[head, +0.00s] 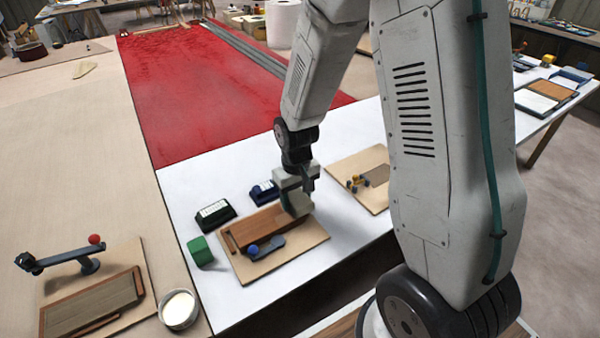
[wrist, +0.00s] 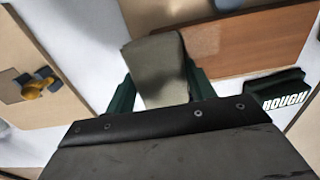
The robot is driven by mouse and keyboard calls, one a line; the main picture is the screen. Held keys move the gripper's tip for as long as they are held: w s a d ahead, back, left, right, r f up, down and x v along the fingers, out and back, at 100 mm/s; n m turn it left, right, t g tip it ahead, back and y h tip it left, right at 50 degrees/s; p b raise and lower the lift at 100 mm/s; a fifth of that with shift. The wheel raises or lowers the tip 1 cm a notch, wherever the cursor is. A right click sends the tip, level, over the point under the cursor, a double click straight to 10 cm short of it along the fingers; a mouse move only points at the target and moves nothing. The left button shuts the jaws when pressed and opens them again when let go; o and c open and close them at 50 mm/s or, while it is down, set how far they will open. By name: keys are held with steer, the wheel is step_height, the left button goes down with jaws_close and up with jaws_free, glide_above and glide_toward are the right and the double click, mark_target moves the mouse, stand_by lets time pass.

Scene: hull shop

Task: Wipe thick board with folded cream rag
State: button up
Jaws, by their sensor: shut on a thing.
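The thick board (head: 262,226) is a reddish-brown wooden block lying on a pale base panel on the white table. It also shows in the wrist view (wrist: 245,42). My gripper (head: 297,192) is above the board's right end, pointing down. It is shut on the folded cream rag (head: 297,206), which hangs between the green fingers in the wrist view (wrist: 158,62). The rag overlaps the board's end in both views. I cannot tell whether it touches the board, and the board's end under it is hidden.
A lever with a blue ball (head: 253,249) lies along the board's near side. A green cube (head: 200,251), a black labelled block (head: 215,214) and a blue one (head: 264,190) stand close around.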

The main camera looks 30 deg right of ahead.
steer(key=shift+w+a+r, duration=0.1)
steer(key=shift+w+r, duration=0.05)
steer(key=shift+r, duration=3.75)
steer(key=shift+a, duration=0.1)
